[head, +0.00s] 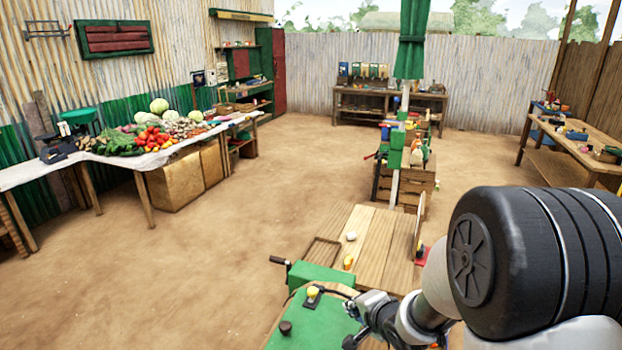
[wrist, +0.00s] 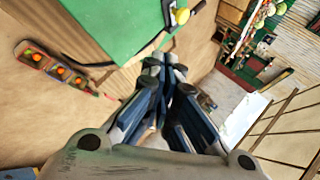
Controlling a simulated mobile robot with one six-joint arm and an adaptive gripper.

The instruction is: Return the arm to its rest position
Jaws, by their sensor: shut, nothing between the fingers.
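My arm comes in from the right in the head view, with a large black joint and grey links in front of the small wooden table. My gripper (head: 362,318) is low in the head view, beside the green-topped surface (head: 312,325). In the wrist view my gripper (wrist: 163,65) has its dark blue fingers together, with nothing between them. The green surface also shows there, at the upper left, close to the fingertips. Whether they touch it cannot be told.
A yellow knob (head: 313,292) and a dark knob (head: 285,328) stand on the green surface. Behind is a wooden tabletop (head: 383,235) with a white item (head: 351,236) and an orange item (head: 348,262). A produce table (head: 105,160) is at left. The sandy floor between is clear.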

